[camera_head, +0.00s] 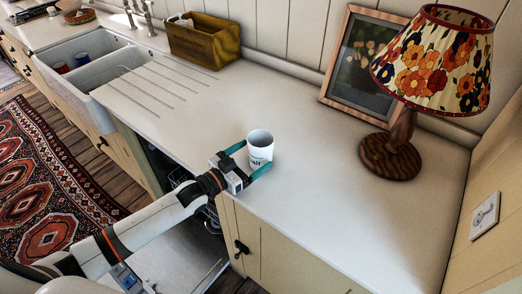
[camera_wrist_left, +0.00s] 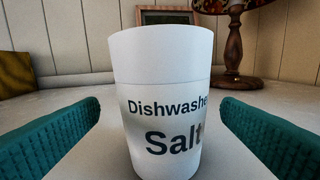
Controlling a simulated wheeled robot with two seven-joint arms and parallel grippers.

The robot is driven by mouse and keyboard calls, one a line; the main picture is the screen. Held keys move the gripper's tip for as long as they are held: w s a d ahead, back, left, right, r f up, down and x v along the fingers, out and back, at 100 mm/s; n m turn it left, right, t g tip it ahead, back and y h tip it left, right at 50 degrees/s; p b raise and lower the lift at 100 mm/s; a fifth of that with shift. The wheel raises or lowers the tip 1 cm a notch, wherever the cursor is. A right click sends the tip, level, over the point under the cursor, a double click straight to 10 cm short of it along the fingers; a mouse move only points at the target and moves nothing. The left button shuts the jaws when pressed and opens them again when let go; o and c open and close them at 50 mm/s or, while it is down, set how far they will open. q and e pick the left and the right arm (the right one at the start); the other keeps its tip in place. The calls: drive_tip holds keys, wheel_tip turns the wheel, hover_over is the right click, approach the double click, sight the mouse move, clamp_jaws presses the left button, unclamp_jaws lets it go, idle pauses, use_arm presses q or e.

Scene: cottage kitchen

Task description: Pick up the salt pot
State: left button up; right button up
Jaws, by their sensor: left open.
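The salt pot (camera_head: 260,146) is a white cup-shaped pot standing upright on the countertop near its front edge. In the left wrist view the pot (camera_wrist_left: 165,105) fills the middle and bears the words "Dishwasher Salt". My left gripper (camera_head: 250,160) is at the pot, with one teal finger on each side of it. In the left wrist view its fingers (camera_wrist_left: 160,140) are open, and a gap shows between each finger and the pot. My right gripper is not in view.
A floral lamp (camera_head: 390,150) and a framed picture (camera_head: 358,92) stand at the back right. A wooden box (camera_head: 203,45) stands behind the draining grooves, left of the pot. A white sink (camera_head: 90,75) is farther left. The counter (camera_head: 335,195) right of the pot is clear.

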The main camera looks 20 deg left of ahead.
use_arm(q)
drive_tip(key=p+x, duration=0.1)
drive_tip(key=x, duration=0.3)
drive_tip(key=shift+w+d+r+p, duration=0.15)
drive_tip(key=shift+w+d+p, duration=0.05)
drive_tip(key=shift+d+p, duration=0.1)
drive_tip(key=shift+w+d, duration=0.15)
drive_tip(key=shift+w, duration=0.15)
drive_tip(key=shift+c, duration=0.2)
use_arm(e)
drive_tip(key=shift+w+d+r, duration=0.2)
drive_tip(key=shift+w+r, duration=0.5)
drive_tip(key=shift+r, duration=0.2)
use_arm(q)
drive_tip(key=c, duration=1.1)
